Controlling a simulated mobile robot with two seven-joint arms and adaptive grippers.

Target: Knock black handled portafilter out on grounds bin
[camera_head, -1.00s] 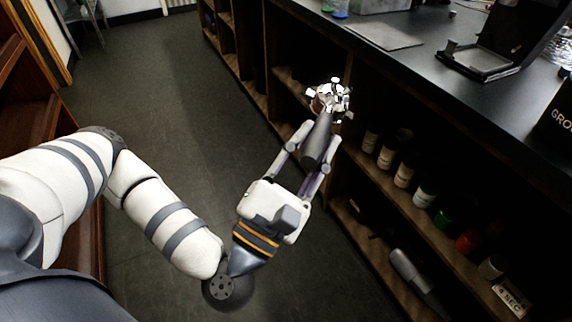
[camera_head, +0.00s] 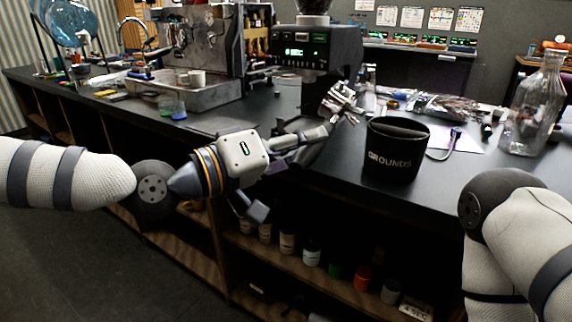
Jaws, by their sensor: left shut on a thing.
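The grounds bin (camera_head: 392,172), a black round tub marked "GROUNDS" with a dark bar across its top, stands near the counter's front edge. My left gripper (camera_head: 322,132) is shut on the portafilter (camera_head: 343,103), at its handle, over the counter's front edge. The portafilter's shiny metal head points away from the gripper, left of the bin and at about rim height in the picture. It appears apart from the bin. The handle is mostly hidden by the fingers. My right arm enters at the right, but its gripper is out of view.
A black grinder (camera_head: 312,50) stands behind the portafilter, with an espresso machine (camera_head: 200,40) to its left. Shelves with several jars are below the counter.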

